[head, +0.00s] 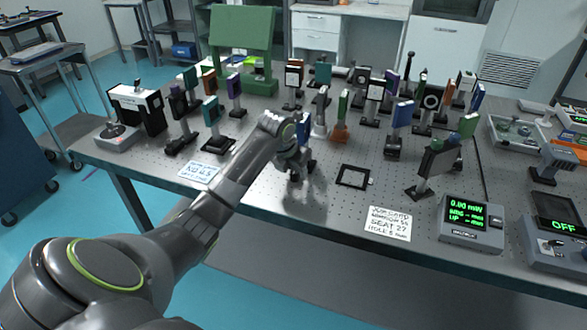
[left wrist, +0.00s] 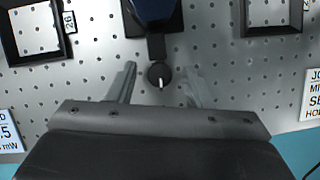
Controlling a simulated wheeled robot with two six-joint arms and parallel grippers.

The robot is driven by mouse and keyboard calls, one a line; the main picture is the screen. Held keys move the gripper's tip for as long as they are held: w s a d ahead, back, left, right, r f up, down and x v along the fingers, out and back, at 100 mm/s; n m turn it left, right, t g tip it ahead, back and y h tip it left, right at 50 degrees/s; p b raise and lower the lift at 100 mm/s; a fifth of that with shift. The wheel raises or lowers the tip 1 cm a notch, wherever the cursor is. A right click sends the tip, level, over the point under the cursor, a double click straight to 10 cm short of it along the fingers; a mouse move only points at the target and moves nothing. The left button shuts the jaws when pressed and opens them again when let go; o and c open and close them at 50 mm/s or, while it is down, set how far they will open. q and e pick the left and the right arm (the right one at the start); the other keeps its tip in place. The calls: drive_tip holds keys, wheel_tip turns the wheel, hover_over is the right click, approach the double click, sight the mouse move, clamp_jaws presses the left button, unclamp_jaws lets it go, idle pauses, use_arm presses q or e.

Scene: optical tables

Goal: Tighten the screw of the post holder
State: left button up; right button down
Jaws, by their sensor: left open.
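In the left wrist view, the screw (left wrist: 159,74) is a round dark knob with a white mark, at the front of a dark post holder (left wrist: 156,46). A dark blue part (left wrist: 153,10) shows above it at the top edge. My left gripper (left wrist: 160,84) is open, with one grey finger on each side of the knob and a gap on both sides. In the head view my left gripper (head: 297,170) points down at the table's near side, and it and the arm hide most of the holder. My right gripper is not in view.
The perforated optical table (head: 255,190) carries many mounted optics behind my gripper. An empty black square frame (head: 354,176) lies to the right, and another frame (left wrist: 32,32) to the left in the wrist view. A job card (head: 390,223) and power meter (head: 470,222) are at the front right.

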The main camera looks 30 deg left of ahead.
use_arm(q)
drive_tip(key=shift+c, duration=0.4)
drive_tip(key=c, duration=0.9)
drive_tip(key=shift+r+n+p, duration=0.2)
drive_tip(key=shift+n+p, duration=0.1)
drive_tip(key=shift+p, duration=0.2)
drive_tip(key=shift+n+p, duration=0.3)
drive_tip(key=shift+f+y, duration=0.15)
drive_tip(key=shift+y, duration=0.15)
drive_tip(key=o, duration=1)
